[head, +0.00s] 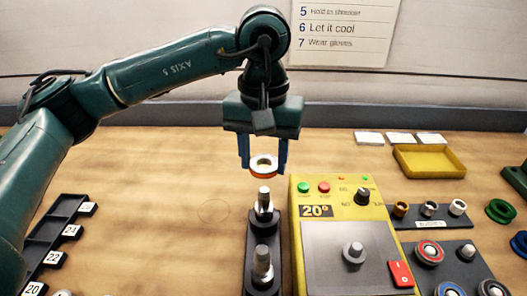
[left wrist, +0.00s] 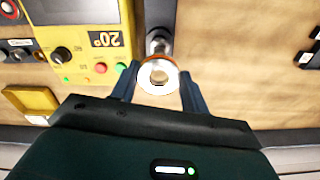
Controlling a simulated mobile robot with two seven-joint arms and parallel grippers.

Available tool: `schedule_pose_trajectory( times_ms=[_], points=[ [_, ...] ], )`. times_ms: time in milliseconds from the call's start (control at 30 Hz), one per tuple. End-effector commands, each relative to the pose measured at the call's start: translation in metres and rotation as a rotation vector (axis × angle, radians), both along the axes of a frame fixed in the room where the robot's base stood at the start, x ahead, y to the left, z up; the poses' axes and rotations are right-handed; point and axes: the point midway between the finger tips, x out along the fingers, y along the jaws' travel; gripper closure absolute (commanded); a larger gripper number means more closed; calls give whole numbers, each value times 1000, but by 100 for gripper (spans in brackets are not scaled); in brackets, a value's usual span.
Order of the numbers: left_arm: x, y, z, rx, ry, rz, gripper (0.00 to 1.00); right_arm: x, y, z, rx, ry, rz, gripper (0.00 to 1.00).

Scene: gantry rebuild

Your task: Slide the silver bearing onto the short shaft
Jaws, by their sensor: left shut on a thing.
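My left gripper (head: 264,168) is shut on a silver bearing (head: 263,162) with an orange band around its lower rim. The bearing is held level, its hole facing up, and also shows between the fingers in the left wrist view (left wrist: 158,75). Two silver shafts stand upright in black blocks below: a rear shaft (head: 264,197) and a front shaft (head: 262,262). The bearing hangs above the rear shaft and looks clear of it; exact alignment is hard to tell. I cannot tell surely which shaft is the short one. My right gripper is not in view.
A yellow heater (head: 310,238) reading 20° stands close right of the shafts. Farther right are a bushing rack (head: 430,222), a black tray of bearings (head: 455,262) and a yellow tray (head: 428,175). A black numbered rack (head: 52,240) lies left. Bare wood lies between.

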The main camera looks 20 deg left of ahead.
Motion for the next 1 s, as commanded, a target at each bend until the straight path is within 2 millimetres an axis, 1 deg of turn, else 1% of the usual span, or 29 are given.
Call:
schedule_pose_trajectory(
  times_ms=[200, 600, 1000],
  points=[
    [0, 0, -7, 0, 0, 1, 80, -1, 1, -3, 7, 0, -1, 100],
    [0, 0, -19, 0, 0, 0, 80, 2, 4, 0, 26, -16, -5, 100],
    [0, 0, -31, 0, 0, 0, 80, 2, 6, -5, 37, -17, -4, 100]
  ],
)
